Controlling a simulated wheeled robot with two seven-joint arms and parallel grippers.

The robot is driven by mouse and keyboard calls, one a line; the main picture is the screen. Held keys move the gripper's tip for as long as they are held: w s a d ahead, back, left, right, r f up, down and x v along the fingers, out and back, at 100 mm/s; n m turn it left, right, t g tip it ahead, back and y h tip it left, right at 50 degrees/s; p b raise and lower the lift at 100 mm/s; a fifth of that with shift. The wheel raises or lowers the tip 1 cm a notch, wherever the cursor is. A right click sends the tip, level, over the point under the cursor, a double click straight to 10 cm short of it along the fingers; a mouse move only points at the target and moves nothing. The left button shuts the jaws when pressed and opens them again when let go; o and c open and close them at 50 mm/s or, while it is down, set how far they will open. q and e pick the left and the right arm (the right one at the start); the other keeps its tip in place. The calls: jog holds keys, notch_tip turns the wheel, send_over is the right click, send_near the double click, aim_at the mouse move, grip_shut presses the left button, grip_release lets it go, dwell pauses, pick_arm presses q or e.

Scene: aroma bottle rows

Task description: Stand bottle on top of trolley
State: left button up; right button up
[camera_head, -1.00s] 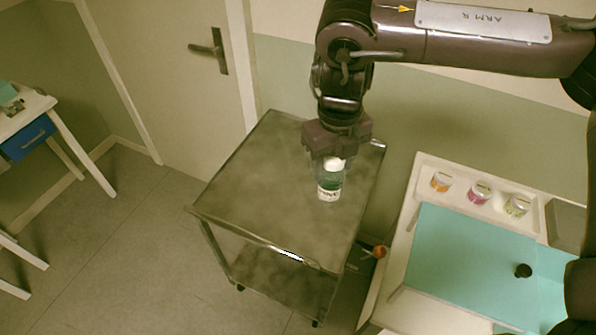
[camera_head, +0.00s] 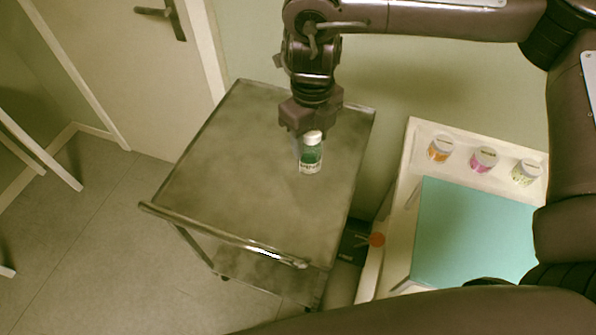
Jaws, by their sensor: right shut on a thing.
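A small green bottle (camera_head: 311,157) with a white cap and a pale label is upright over the top of the grey metal trolley (camera_head: 225,180). My right gripper (camera_head: 308,135) comes down from above and is shut on the bottle near its cap. The bottle's base appears at or just above the trolley top; I cannot tell whether it touches. My left gripper is not in view.
A white table with a turquoise mat (camera_head: 470,235) stands at the right, with orange (camera_head: 440,149), pink (camera_head: 484,159) and yellow-green (camera_head: 526,173) jars in a row. The trolley's push handle (camera_head: 225,236) faces the front. Most of the trolley top is clear.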

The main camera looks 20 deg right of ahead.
notch_tip(320, 180, down, 16)
jog(key=shift+s+r+b, duration=0.1)
jog(key=shift+b, duration=0.5)
jog(key=shift+f, duration=0.25)
jog(key=o, duration=1.1)
jog(key=shift+r, duration=0.1)
